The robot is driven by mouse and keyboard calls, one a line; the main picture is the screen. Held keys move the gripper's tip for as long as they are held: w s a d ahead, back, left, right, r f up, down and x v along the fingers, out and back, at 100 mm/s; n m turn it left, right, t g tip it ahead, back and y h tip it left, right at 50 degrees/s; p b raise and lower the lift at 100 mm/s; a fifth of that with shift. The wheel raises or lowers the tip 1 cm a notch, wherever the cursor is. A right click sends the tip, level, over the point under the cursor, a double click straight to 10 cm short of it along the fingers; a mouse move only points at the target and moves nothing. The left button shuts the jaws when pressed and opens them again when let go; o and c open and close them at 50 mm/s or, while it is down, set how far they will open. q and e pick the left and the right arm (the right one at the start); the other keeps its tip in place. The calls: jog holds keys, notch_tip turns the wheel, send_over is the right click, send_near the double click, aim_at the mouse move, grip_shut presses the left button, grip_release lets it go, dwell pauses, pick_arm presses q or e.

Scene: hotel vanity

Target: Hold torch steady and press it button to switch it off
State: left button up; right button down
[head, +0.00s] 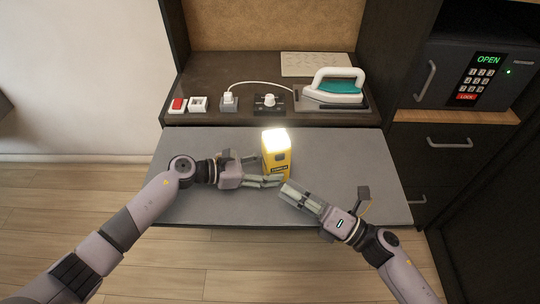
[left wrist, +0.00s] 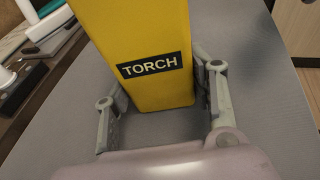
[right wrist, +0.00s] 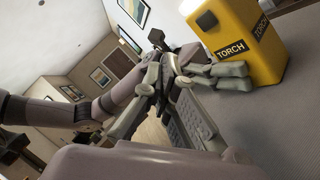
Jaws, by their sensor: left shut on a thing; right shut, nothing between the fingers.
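The yellow torch (head: 276,157) stands upright on the grey pull-out shelf, and its top glows white. A grey patch, perhaps its button, shows on its front face in the head view. My left gripper (head: 270,172) is shut around the torch's lower part. In the left wrist view its fingers flank the torch (left wrist: 140,85) below the black "TORCH" label (left wrist: 150,66). My right gripper (head: 286,188) is shut and empty, just in front and to the right of the torch. The right wrist view shows the torch (right wrist: 240,45) and my left gripper beside it.
The grey shelf (head: 350,160) is otherwise clear. Behind it, a raised ledge holds a red switch (head: 178,105), a white switch (head: 198,104), a plug in a socket (head: 229,101), a black dial box (head: 269,104) and an iron (head: 334,90). A safe (head: 475,75) reading "OPEN" stands right.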

aim_at(284, 171)
pick_arm(q)
jog(key=shift+f, duration=0.1)
pick_arm(e)
jog(key=shift+w+a, duration=0.25)
jog(key=shift+w, duration=0.6)
jog(key=shift+w+a, duration=0.25)
jog(key=shift+w, duration=0.55)
jog(key=shift+w+a, duration=0.25)
jog(key=shift+w, duration=0.6)
jog(key=shift+w, duration=0.15)
jog(key=shift+w+a, duration=0.1)
jog(key=shift+w, duration=0.35)
jog(key=shift+s, duration=0.6)
jog(key=s+d, duration=0.2)
jog(key=s, duration=0.3)
jog(key=shift+s, duration=0.35)
